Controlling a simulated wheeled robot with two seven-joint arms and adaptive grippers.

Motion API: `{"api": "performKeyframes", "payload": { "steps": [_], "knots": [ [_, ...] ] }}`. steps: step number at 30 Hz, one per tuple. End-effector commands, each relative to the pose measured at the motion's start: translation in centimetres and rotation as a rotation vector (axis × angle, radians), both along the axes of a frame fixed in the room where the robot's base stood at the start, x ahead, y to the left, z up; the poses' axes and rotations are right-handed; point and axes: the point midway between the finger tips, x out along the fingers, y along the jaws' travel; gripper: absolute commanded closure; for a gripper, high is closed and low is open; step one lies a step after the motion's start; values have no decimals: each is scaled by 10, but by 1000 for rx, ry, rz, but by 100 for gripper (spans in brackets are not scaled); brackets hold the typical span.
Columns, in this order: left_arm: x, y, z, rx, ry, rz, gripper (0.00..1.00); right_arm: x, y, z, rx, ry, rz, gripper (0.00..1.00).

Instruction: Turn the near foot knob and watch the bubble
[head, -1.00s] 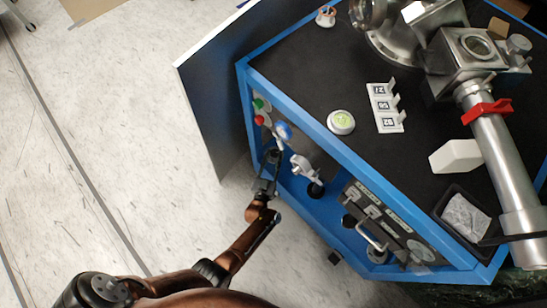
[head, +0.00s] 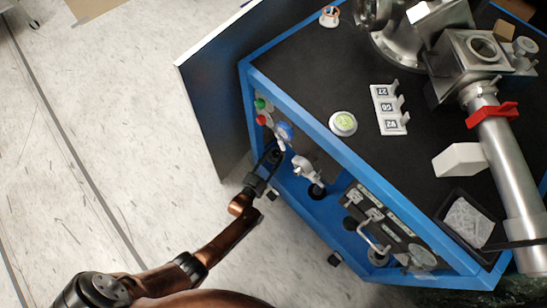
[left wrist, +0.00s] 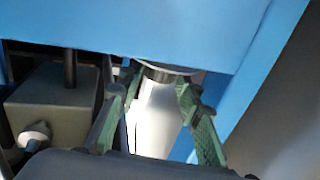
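The bubble level (head: 343,123) is a round white disc with a yellow-green centre, on the black top of the blue-framed cart. Its bubble is too small to place. My left gripper (head: 270,161) is at the cart's lower left side, below the blue round gauge; its fingertips are partly hidden there. In the left wrist view my left gripper (left wrist: 158,90) has its two green-padded fingers apart. A round metallic knob (left wrist: 165,73) under the blue frame shows between and just beyond the fingertips; I cannot tell whether they touch it. My right gripper is out of view.
The blue cart frame (head: 300,95) overhangs the gripper. A grey valve (head: 305,170), a panel with a handle (head: 375,237) and a dark side panel (head: 212,110) are nearby. A grey box (left wrist: 50,105) stands left in the wrist view.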

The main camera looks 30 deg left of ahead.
Motion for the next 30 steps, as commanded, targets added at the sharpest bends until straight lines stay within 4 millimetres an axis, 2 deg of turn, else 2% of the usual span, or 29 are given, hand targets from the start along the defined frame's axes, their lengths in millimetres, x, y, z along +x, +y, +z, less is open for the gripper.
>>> {"api": "performKeyframes", "payload": {
  "steps": [11, 16, 24, 30],
  "knots": [
    [-5, 0, -1, 0, 1, 0, 64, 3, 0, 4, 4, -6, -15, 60],
    [-30, 1, -2, -1, 3, 1, 64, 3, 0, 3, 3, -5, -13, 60],
    [-86, 6, -2, -1, 3, 0, 64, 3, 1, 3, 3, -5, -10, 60],
    [-112, 7, -1, 0, 1, -1, 64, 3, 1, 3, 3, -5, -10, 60]
  ]
}}
